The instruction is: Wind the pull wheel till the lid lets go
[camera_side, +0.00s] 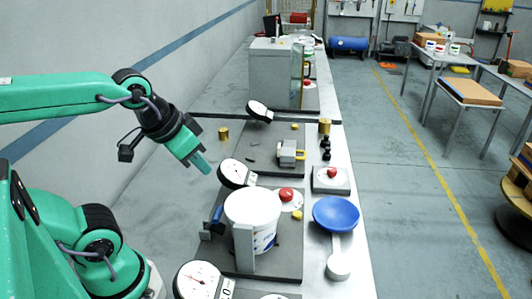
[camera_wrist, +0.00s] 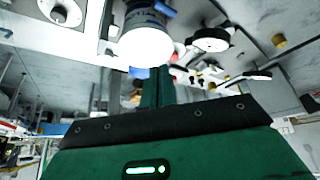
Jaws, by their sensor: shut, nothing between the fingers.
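My gripper (camera_side: 203,166) is shut and empty, in the air to the left of and above the bench fixtures. Its closed green fingers also show in the wrist view (camera_wrist: 156,88). A white tub (camera_side: 252,207) with a pale rim and printed side stands upright on a dark plate (camera_side: 278,262), apart from my gripper. A blue lever-like part (camera_side: 217,214) is at its left side. In the tilted wrist view the tub (camera_wrist: 145,42) appears beyond the fingers. I cannot tell which part is the pull wheel or which is the lid.
Dial gauges stand behind the tub (camera_side: 237,174), farther back (camera_side: 259,111) and in front (camera_side: 198,281). Red buttons (camera_side: 286,195) (camera_side: 332,173), a small vise-like block (camera_side: 290,152) and a blue bowl (camera_side: 336,213) occupy the bench. The wall side is mostly clear.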

